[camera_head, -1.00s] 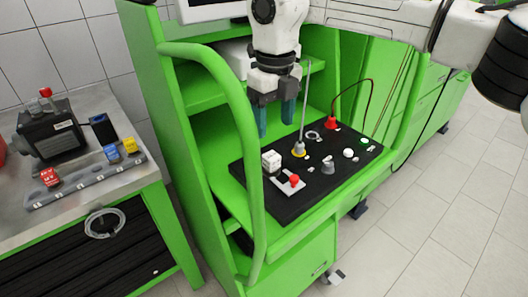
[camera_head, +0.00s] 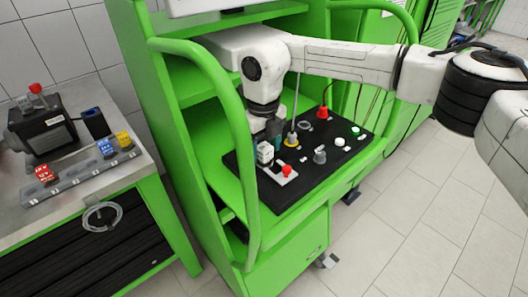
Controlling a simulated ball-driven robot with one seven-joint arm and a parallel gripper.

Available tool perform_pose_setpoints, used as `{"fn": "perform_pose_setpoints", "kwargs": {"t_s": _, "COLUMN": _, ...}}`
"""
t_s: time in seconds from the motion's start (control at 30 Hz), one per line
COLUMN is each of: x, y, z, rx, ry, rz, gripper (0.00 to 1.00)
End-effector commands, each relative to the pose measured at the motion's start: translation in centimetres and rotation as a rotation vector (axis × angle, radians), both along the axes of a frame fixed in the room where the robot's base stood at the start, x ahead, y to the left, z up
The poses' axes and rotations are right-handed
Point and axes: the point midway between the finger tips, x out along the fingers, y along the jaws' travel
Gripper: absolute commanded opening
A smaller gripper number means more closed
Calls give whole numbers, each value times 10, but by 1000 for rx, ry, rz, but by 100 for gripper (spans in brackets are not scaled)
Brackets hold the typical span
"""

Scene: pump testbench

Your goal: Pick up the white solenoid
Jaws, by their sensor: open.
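The white solenoid (camera_head: 265,153) is a small white block standing on the black board (camera_head: 325,173) of the green bench, at the board's left side. My gripper (camera_head: 279,145) has come down low over the board, right behind the solenoid in this view. One teal finger shows to the right of the solenoid and a bit of the other at its left. The jaws are open. The solenoid partly hides them, so I cannot tell whether it stands between the fingers or just in front of them.
A plate with a red knob (camera_head: 286,171) lies just in front of the solenoid. A green curved rail (camera_head: 236,130) rises at the left. Blue, yellow and red blocks sit on the left table (camera_head: 130,172).

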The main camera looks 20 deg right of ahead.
Motion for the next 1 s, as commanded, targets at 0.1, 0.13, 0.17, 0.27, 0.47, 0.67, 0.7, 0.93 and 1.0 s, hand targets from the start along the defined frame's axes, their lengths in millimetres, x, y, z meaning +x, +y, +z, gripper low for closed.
{"fn": "perform_pose_setpoints", "kwargs": {"t_s": 0.1, "x": 0, "y": 0, "z": -1, "rx": 0, "ry": -1, "rz": 0, "gripper": 66}}
{"fn": "perform_pose_setpoints", "kwargs": {"t_s": 0.13, "x": 0, "y": 0, "z": -1, "rx": 0, "ry": -1, "rz": 0, "gripper": 66}}
{"fn": "perform_pose_setpoints", "kwargs": {"t_s": 0.17, "x": 0, "y": 0, "z": -1, "rx": 0, "ry": -1, "rz": 0, "gripper": 66}}
{"fn": "perform_pose_setpoints", "kwargs": {"t_s": 0.27, "x": 0, "y": 0, "z": -1, "rx": 0, "ry": -1, "rz": 0, "gripper": 57}}
{"fn": "perform_pose_setpoints", "kwargs": {"t_s": 0.47, "x": 0, "y": 0, "z": 0, "rx": 0, "ry": -1, "rz": 0, "gripper": 38}}
{"fn": "perform_pose_setpoints", "kwargs": {"t_s": 0.67, "x": 0, "y": 0, "z": 0, "rx": 0, "ry": -1, "rz": 0, "gripper": 19}}
{"fn": "perform_pose_setpoints", "kwargs": {"t_s": 0.7, "x": 0, "y": 0, "z": 0, "rx": 0, "ry": -1, "rz": 0, "gripper": 15}}
{"fn": "perform_pose_setpoints", "kwargs": {"t_s": 0.93, "x": 0, "y": 0, "z": 0, "rx": 0, "ry": -1, "rz": 0, "gripper": 2}}
{"fn": "perform_pose_setpoints", "kwargs": {"t_s": 1.0, "x": 0, "y": 0, "z": 0, "rx": 1, "ry": -2, "rz": 0, "gripper": 2}}
